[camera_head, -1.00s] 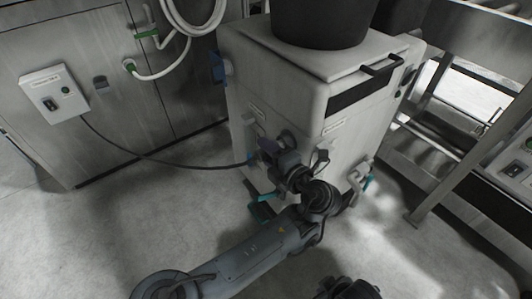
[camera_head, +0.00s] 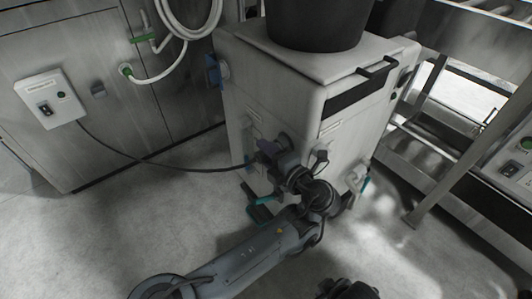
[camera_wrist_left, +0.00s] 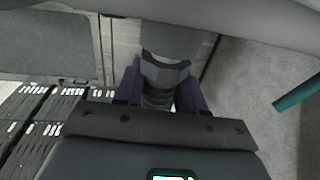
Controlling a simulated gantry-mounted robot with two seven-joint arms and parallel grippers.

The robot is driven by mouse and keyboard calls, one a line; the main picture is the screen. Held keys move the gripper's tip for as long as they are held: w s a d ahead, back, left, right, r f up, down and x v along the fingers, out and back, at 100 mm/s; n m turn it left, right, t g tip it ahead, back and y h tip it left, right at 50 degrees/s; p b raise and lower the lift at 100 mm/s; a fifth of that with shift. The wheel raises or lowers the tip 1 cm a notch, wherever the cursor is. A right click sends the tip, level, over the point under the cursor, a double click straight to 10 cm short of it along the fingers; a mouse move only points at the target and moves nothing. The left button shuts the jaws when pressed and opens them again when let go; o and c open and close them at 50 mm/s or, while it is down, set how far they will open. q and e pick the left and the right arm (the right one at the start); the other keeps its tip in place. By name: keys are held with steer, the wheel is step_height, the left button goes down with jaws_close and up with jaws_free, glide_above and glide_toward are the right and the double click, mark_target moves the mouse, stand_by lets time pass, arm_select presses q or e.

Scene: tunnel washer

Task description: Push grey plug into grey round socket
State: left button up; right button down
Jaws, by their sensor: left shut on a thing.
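My left gripper (camera_head: 268,152) is at the front face of the white machine, low on its left side. It is shut on the grey plug, which shows as a grey cylinder with a dark ring (camera_wrist_left: 160,75) between the purple fingers in the left wrist view. A black cable runs from the wall box to the gripper. A grey round fitting (camera_head: 286,139) on the machine face, likely the socket, sits right behind the gripper and is partly hidden. I cannot tell whether plug and socket touch. My right gripper is not clearly seen.
The white machine (camera_head: 245,95) carries a large dark drum (camera_head: 315,22). A switch box (camera_head: 48,98) is on the wall cabinet at left. A metal frame (camera_head: 450,150) stands at right. The floor at left is clear.

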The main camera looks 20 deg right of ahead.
stand_by(0.3)
arm_select(q)
steer(key=o, duration=1.3)
